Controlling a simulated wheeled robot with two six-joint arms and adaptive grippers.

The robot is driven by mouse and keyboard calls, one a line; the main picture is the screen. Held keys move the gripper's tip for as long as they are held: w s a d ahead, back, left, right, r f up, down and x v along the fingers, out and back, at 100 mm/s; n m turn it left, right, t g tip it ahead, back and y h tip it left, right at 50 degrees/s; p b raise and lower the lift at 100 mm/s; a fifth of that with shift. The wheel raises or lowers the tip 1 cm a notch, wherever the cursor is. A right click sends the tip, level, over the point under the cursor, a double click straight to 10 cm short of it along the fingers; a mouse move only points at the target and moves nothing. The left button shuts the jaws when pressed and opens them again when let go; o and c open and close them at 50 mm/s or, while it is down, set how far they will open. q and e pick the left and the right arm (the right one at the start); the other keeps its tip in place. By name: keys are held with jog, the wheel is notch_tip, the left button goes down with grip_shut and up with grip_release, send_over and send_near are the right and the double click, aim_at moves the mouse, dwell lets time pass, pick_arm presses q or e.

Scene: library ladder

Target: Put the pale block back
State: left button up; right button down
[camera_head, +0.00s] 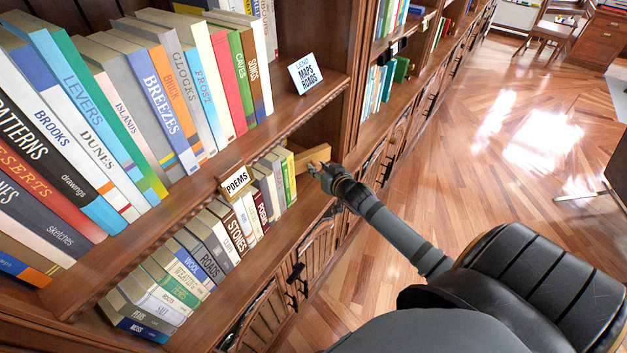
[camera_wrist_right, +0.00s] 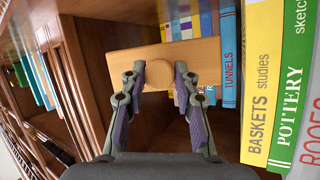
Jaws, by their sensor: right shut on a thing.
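The pale block (camera_head: 311,157) is a light wooden piece at the right end of the book row on the lower shelf. In the right wrist view the block (camera_wrist_right: 203,59) is a flat board with a round knob on its face. My right gripper (camera_head: 318,169) has its fingers on either side of that knob, and is shut on it. The gripper also shows in the right wrist view (camera_wrist_right: 160,82). The block stands close beside the books. Whether it touches them cannot be told. My left gripper is not in view.
A wooden upright (camera_wrist_right: 85,75) stands on the block's other side. The floor (camera_head: 530,130) is open to the right.

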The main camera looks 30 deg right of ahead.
jog(key=shift+w+a+f, duration=0.2)
jog(key=shift+w+f, duration=1)
jog(key=shift+f, duration=0.05)
jog(key=shift+w+f, duration=0.2)
jog(key=shift+f, duration=1.55)
jog(key=shift+s+f, duration=0.1)
jog(key=c, duration=1)
grip_release()
jog(key=shift+s+r, duration=0.2)
jog(key=shift+s, duration=0.05)
jog(key=p+v, duration=0.1)
jog(key=v, duration=1)
jog(key=shift+s, duration=0.2)
jog(key=shift+r, duration=0.1)
